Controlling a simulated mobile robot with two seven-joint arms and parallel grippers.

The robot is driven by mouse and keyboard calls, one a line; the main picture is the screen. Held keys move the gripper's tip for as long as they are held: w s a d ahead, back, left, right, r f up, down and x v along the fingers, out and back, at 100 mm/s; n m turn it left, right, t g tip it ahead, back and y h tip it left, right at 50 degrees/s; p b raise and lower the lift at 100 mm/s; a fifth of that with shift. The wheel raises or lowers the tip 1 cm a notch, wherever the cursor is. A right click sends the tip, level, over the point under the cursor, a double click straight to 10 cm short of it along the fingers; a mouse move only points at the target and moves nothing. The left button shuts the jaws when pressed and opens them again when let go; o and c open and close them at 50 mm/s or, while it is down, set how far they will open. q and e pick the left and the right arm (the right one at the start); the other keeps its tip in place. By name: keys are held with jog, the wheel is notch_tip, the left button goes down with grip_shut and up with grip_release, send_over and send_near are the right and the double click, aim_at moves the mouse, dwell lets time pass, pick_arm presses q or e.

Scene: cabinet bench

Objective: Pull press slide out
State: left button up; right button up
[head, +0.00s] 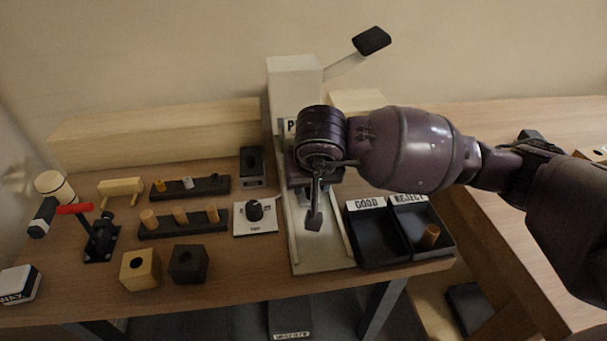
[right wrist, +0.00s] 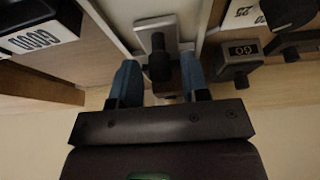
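The press (head: 294,82) stands at the back middle of the bench, with its lever up to the right. A pale track (head: 322,257) runs from it towards the bench front. My right gripper (head: 318,182) reaches down in front of the press and hides much of it. In the right wrist view, its two blue fingers (right wrist: 158,84) stand apart on either side of a dark knob (right wrist: 159,66) on a grey plate (right wrist: 157,30), seemingly the slide's handle. Gaps show beside the knob. A dark piece (head: 314,219) shows below the gripper over the track. My left gripper is not in view.
GOOD (head: 377,245) and REJECT (head: 408,216) trays stand right of the track; a wooden peg (head: 431,236) is in REJECT. A dial (head: 255,212) and black GO box (head: 252,166) are close on the left. Peg racks (head: 184,224) and blocks (head: 140,269) stand farther left.

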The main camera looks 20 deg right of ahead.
jog(key=c, duration=0.5)
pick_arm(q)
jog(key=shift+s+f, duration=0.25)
pick_arm(e)
jog(key=shift+s, duration=0.1)
jog(key=shift+c, duration=0.3)
jog(key=shift+s+a+r+g+p, duration=0.15)
jog(key=shift+s+g+p, duration=0.2)
jog(key=shift+s, duration=0.25)
jog(key=shift+s+a+g+p, duration=0.2)
jog(key=shift+s+g+p, duration=0.2)
jog(key=shift+s, duration=0.4)
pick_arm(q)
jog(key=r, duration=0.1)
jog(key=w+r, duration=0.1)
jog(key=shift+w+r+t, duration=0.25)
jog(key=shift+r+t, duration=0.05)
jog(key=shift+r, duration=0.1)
pick_arm(e)
jog(key=shift+s+f, duration=0.2)
jog(key=shift+s, duration=0.1)
jog(key=shift+s+a+g, duration=0.1)
jog(key=shift+g, duration=0.15)
